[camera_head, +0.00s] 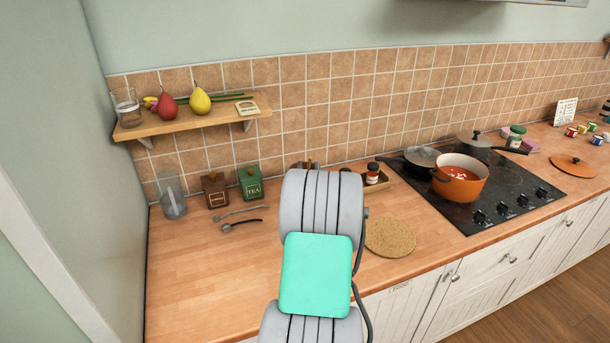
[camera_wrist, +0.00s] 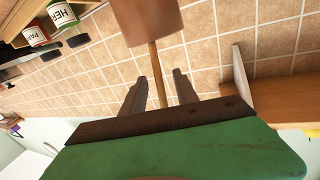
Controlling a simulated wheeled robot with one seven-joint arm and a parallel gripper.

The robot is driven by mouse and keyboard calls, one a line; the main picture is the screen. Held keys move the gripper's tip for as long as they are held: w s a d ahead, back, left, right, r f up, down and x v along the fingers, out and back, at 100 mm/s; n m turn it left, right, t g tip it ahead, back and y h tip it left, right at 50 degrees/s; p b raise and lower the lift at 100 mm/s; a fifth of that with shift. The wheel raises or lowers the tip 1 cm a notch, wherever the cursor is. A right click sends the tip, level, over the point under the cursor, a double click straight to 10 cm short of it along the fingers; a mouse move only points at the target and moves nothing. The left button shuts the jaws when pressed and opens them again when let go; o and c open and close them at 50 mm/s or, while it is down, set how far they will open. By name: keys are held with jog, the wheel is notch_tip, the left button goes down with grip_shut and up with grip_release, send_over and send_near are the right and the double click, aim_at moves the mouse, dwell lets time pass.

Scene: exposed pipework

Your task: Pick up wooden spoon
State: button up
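In the wrist view, which looks upside down, a thin wooden handle (camera_wrist: 155,62) sticks out of a brown cylindrical holder (camera_wrist: 148,18). It looks like the wooden spoon's handle; its other end is hidden in the holder. My gripper (camera_wrist: 160,76) is open, with one grey finger on each side of the handle and a visible gap to both. The handle runs down between the fingers toward the green gripper body. In the head view my arm covers the gripper, the spoon and most of the holder.
A wall shelf (camera_head: 190,121) with fruit and a glass is at left; it also shows in the wrist view (camera_wrist: 285,100). Spice jars (camera_wrist: 62,14) stand near the holder. Green (camera_head: 251,182) and brown (camera_head: 215,190) canisters are left of my arm. The stove (camera_head: 478,186) is at right.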

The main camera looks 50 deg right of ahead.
jog(key=shift+x, duration=0.8)
jog(key=shift+s, duration=0.1)
grip_shut()
